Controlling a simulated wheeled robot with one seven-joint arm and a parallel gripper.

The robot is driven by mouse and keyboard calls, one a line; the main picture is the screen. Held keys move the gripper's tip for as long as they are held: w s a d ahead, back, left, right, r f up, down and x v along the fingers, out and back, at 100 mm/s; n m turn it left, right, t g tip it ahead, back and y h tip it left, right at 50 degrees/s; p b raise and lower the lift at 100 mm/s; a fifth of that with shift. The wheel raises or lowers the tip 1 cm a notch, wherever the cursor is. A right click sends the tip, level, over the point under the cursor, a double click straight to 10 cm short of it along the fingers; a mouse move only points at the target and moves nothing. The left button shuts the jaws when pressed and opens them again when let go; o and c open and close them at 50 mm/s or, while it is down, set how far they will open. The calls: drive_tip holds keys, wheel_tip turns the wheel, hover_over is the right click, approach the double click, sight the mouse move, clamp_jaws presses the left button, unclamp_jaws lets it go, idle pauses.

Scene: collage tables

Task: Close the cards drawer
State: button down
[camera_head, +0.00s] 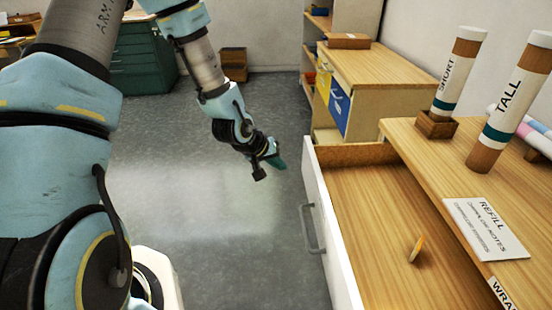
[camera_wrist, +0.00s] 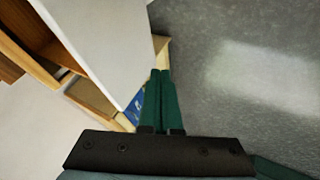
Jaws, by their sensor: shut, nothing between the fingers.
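An open drawer (camera_head: 385,215) with a wooden inside and a white front juts out from the wooden table at right in the head view. A grey bar handle (camera_head: 313,228) is on its front. I can read no cards label on it. My gripper (camera_head: 278,163) is in front of the drawer, near the far end of its front, over the floor and apart from the handle. Its green fingers (camera_wrist: 160,72) are shut with nothing between them. A white panel (camera_wrist: 105,40), probably the drawer front, is left of the fingers in the wrist view.
Tubes marked SHORT (camera_head: 457,75) and TALL (camera_head: 512,100) and a REFILL card (camera_head: 485,229) are on the tabletop. A wooden cabinet (camera_head: 375,70) stands behind. The grey floor (camera_head: 200,200) left of the drawer is clear.

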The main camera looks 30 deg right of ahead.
sight(306, 175)
drive_tip(key=shift+s+d+f+p, duration=0.1)
drive_tip(key=shift+d+f+p, duration=0.45)
drive_tip(key=shift+d, duration=0.5)
drive_tip(key=shift+s+d+f+p, duration=0.1)
drive_tip(key=shift+d+f+p, duration=0.5)
drive_tip(key=shift+d, duration=0.5)
drive_tip(key=shift+s+d+f+p, duration=0.1)
drive_tip(key=shift+d+f+p, duration=0.25)
drive_tip(key=shift+d+f, duration=0.55)
drive_tip(key=shift+d+r, duration=0.15)
drive_tip(key=shift+d, duration=0.1)
